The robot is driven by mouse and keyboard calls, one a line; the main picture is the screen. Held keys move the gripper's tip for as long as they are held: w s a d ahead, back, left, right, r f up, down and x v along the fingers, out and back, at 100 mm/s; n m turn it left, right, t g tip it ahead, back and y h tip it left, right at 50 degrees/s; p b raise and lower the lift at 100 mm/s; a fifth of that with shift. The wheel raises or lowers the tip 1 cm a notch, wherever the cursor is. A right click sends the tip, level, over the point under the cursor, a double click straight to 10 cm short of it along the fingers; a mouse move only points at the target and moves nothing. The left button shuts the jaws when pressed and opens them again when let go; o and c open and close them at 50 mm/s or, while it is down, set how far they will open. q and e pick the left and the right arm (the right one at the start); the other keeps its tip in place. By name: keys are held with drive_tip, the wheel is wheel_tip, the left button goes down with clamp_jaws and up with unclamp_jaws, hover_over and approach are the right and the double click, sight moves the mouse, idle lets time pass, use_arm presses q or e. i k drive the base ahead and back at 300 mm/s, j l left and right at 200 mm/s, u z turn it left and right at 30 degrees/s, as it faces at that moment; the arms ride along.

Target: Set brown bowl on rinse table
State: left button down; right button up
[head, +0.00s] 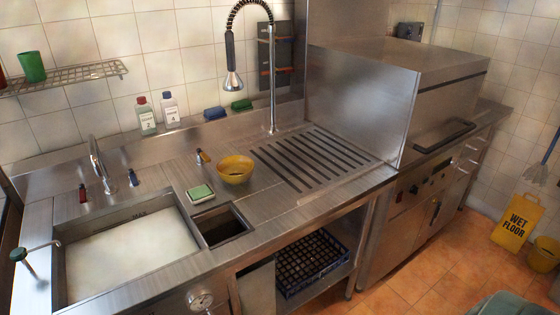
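A yellow-brown bowl (235,174) sits upright on the steel counter in the head view, just left of the dark slotted drain area (310,160). The steel rinse table (292,202) carries this slotted area and runs left to the sink. The bowl appears to rest on its flat surface, close to the slots. A small dark patch shows inside the bowl; I cannot tell what it is. Neither of my grippers shows in the head view.
A sink of whitish water (130,255) and a small dark basin (222,226) lie left and in front of the bowl. A green-topped sponge (200,193) is beside it. A spray hose (233,80) hangs above. A steel hood (400,85) stands right.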

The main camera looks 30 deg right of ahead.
sight(307, 156)
drive_tip(key=l+z, duration=0.1)
drive_tip(key=l, duration=0.85)
drive_tip(key=i+l+z, duration=0.15)
drive_tip(key=l, duration=0.85)
drive_tip(key=i+l+z, duration=0.15)
drive_tip(key=l, duration=0.8)
drive_tip(key=i+l+z, duration=0.15)
drive_tip(key=l, duration=0.3)
